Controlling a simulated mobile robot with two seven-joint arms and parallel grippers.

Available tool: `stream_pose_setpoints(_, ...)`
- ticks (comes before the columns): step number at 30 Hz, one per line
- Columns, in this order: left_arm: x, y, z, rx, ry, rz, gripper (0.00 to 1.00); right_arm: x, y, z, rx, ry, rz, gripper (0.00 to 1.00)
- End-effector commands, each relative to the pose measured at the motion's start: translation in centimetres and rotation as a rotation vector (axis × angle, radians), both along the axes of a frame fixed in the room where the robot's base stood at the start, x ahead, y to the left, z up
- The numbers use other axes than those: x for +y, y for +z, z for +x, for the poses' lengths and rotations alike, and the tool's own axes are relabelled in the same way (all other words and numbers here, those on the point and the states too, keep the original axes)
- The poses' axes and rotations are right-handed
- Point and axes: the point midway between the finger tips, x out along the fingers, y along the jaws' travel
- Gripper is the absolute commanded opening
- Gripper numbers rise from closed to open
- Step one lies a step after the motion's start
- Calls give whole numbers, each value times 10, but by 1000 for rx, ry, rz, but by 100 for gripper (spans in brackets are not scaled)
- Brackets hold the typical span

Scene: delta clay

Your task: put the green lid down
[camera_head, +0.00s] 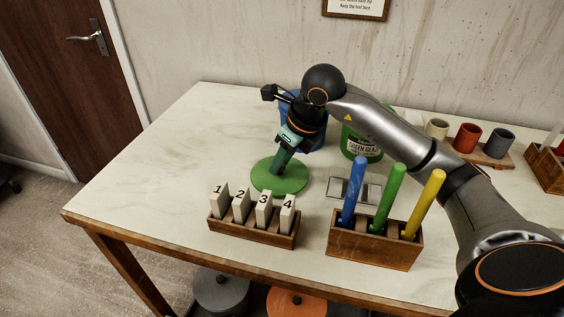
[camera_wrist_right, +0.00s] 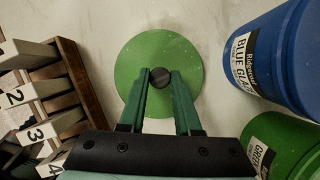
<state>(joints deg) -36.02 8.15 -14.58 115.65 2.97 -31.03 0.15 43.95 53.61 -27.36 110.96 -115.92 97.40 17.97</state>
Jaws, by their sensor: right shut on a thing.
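The green lid (camera_head: 281,178) is a flat green disc at the middle of the table, behind the numbered rack. My right gripper (camera_head: 277,167) comes down over it from the upper right. In the right wrist view my right gripper (camera_wrist_right: 160,82) is shut on the dark round knob at the centre of the green lid (camera_wrist_right: 135,62). The lid is level and at or very close to the tabletop; I cannot tell whether it touches. My left gripper is not in view.
A wooden rack (camera_head: 254,232) with numbered white tags stands in front of the lid. A blue bucket (camera_wrist_right: 278,55) and a green glaze bucket (camera_head: 359,145) stand close by. A wooden holder (camera_head: 372,248) with coloured rods is at right. The table's left side is clear.

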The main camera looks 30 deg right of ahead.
Motion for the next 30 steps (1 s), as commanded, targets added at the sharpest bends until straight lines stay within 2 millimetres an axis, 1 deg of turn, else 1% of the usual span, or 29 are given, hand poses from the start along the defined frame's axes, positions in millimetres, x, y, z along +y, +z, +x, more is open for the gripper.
stream_pose_setpoints(4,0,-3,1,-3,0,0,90,0,-4,0,0,0,-1,0)
stream_pose_setpoints(5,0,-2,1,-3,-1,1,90,0,-3,0,0,0,-1,34)
stream_pose_setpoints(12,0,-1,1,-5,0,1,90,0,-3,0,1,0,0,61)
stream_pose_setpoints(19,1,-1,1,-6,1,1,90,0,-3,0,1,0,-1,62)
stream_pose_setpoints(23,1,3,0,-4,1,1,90,0,4,0,0,0,-1,62)
stream_pose_setpoints(26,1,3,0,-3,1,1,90,-3,17,-5,-4,-1,-2,62)
stream_pose_setpoints(30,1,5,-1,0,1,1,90,-6,46,-16,-5,-2,-2,62)
